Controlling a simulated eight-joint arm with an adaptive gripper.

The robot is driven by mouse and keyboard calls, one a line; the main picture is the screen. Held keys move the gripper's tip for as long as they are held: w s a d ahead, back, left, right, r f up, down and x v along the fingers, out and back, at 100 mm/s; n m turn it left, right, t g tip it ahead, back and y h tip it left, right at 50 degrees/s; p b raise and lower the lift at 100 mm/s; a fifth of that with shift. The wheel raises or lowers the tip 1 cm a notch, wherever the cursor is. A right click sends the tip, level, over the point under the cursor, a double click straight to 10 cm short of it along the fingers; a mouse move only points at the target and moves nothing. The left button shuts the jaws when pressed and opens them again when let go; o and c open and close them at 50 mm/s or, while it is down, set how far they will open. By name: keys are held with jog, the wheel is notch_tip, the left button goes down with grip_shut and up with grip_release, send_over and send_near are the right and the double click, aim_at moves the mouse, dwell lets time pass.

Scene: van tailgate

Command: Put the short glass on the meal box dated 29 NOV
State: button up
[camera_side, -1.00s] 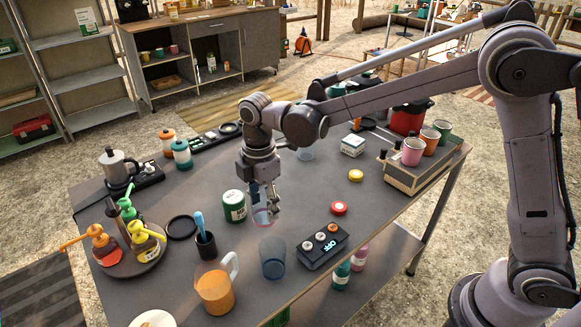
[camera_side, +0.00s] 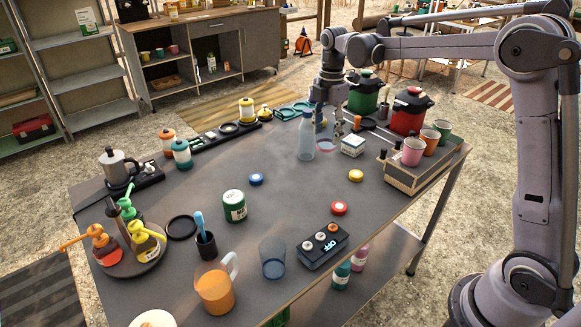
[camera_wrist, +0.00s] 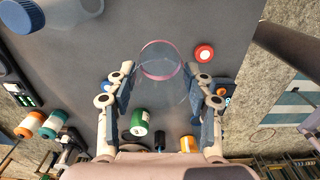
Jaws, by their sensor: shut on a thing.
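My gripper (camera_side: 336,124) is shut on a short clear glass with a pink rim (camera_side: 325,146), held at the far part of the table. In the wrist view the glass (camera_wrist: 161,62) sits between my two fingers (camera_wrist: 160,95), rim toward the top. A clear bottle (camera_side: 306,140) stands close to the left of the glass and partly overlaps my gripper's area.
Red (camera_side: 408,110) and green (camera_side: 363,93) pots stand behind. A crate (camera_side: 405,181) with several cups is at right. A taller blue glass (camera_side: 272,258) and an orange pitcher (camera_side: 214,288) stand in front. The table's middle is mostly clear, with small lids.

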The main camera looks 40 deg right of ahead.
jog(key=s+d+r, duration=0.1)
jog(key=s+d, duration=0.1)
jog(key=d, duration=1.1)
jog(key=s+d+r, duration=0.2)
jog(key=d, duration=1.1)
send_over(354, 139)
notch_tip(354, 139, down, 7)
jog(key=shift+s+a+f, duration=0.1)
jog(key=shift+a+f, duration=0.05)
jog(key=shift+f, duration=1.95)
jog(key=o, duration=1.2)
jog(key=shift+f, duration=0.1)
jog(key=shift+c, duration=0.2)
